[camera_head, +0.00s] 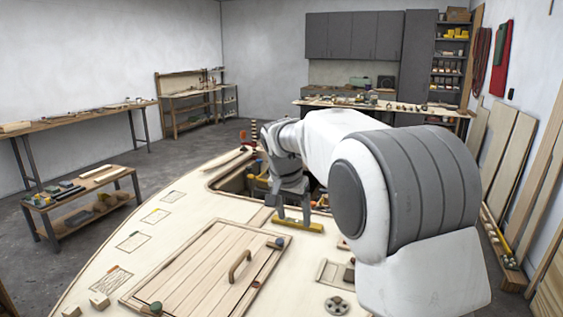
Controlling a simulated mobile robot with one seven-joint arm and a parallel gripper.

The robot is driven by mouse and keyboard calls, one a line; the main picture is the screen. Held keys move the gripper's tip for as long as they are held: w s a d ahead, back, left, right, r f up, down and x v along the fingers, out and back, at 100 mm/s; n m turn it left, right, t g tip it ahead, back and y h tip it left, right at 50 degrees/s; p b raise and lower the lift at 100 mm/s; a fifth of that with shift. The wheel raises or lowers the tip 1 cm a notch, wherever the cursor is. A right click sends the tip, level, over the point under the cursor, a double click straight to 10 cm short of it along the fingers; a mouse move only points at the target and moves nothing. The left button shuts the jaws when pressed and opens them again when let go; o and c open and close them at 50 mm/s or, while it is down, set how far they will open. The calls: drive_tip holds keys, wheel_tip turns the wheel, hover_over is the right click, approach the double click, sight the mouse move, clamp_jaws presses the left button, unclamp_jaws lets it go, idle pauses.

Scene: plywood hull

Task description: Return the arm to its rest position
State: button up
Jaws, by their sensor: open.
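My white and grey arm reaches from the right foreground over the plywood hull deck (205,205). My gripper (292,216) points down with its two fingers spread apart and nothing seen between them. It is close to a yellow bar (312,228) that lies on the deck. I cannot tell whether the fingertips touch the bar. My forearm hides part of the deck and part of the opening behind the gripper.
A recessed opening (232,184) with several items lies behind the gripper. A wooden hatch panel with a handle (238,266) is in front. A low table (88,200) stands left. Workbenches line the back, and boards (510,150) lean on the right wall.

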drive_tip(key=s+d+r+n, duration=0.1)
drive_tip(key=s+d+r, duration=0.15)
drive_tip(key=s, duration=0.55)
drive_tip(key=s+d+r+n+t+y, duration=0.15)
drive_tip(key=s+d, duration=0.25)
drive_tip(key=s, duration=0.5)
drive_tip(key=s+d+r+n, duration=0.15)
drive_tip(key=s+d, duration=0.25)
drive_tip(key=s, duration=0.4)
drive_tip(key=s+f+n, duration=0.1)
drive_tip(key=s+f, duration=0.2)
drive_tip(key=s, duration=0.6)
drive_tip(key=shift+s+d+f+n+p, duration=0.15)
drive_tip(key=shift+s+f+n+p, duration=0.1)
drive_tip(key=shift+f+n+p, duration=0.1)
